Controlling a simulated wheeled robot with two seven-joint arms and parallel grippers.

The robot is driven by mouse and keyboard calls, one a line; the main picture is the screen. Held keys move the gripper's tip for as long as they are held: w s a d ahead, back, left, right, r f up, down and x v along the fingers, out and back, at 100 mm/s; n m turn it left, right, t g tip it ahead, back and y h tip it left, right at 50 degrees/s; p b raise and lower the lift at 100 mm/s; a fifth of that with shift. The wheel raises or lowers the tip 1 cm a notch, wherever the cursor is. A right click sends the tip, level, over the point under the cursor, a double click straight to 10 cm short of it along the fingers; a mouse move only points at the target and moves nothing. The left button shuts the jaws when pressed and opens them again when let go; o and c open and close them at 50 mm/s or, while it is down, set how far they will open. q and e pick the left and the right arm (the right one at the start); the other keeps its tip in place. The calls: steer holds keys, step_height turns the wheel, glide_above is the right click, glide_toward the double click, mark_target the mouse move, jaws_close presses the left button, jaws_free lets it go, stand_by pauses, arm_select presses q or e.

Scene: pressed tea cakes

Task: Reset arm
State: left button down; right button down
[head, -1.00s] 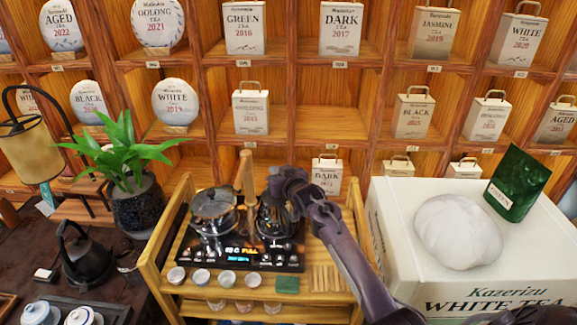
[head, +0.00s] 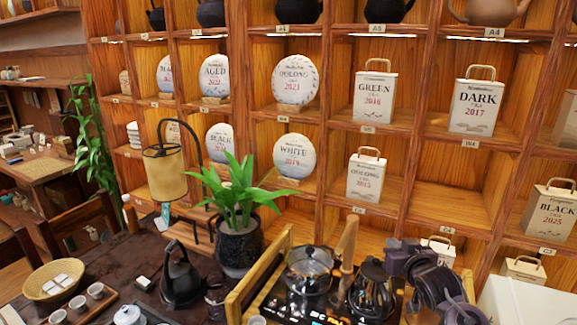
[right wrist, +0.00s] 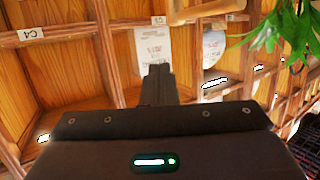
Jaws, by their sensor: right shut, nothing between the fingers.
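My right gripper (head: 397,258) is at the lower right of the head view, just right of the black kettle on the tea stove. It holds nothing. In the right wrist view its dark fingers (right wrist: 158,82) are together and point toward the wooden shelf, with nothing between them. My right arm's dark links bend down to the bottom edge beside it. My left gripper is in neither view.
The tea stove (head: 285,305) carries a glass pot (head: 309,268) and the black kettle (head: 371,292). A potted plant (head: 238,245) and black iron teapot (head: 182,280) stand left. Shelves (head: 350,135) hold tea cakes and tins behind. A white box (head: 520,302) is at the lower right.

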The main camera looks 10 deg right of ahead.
steer(key=s+a+f+n+g, duration=0.1)
steer(key=s+a+f+g, duration=0.5)
steer(key=s+f, duration=0.55)
steer(key=s+a+f+n+g, duration=0.1)
steer(key=s+a+g, duration=0.25)
steer(key=s, duration=0.75)
steer(key=s+a+f+n+g, duration=0.15)
steer(key=s+a, duration=0.25)
steer(key=s, duration=0.8)
step_height(320, 180, down, 33)
steer(key=s+g+b, duration=0.2)
steer(key=s+d+f+b, duration=0.1)
steer(key=s+f, duration=0.8)
steer(key=s+d+f+g, duration=0.1)
steer(key=s+d+f, duration=0.1)
steer(key=s+f, duration=0.7)
steer(key=shift+s+d+f+y+b, duration=0.25)
steer(key=shift+s+f+y+b, duration=0.05)
steer(key=shift+s+f+b, duration=0.1)
steer(key=shift+m, duration=0.25)
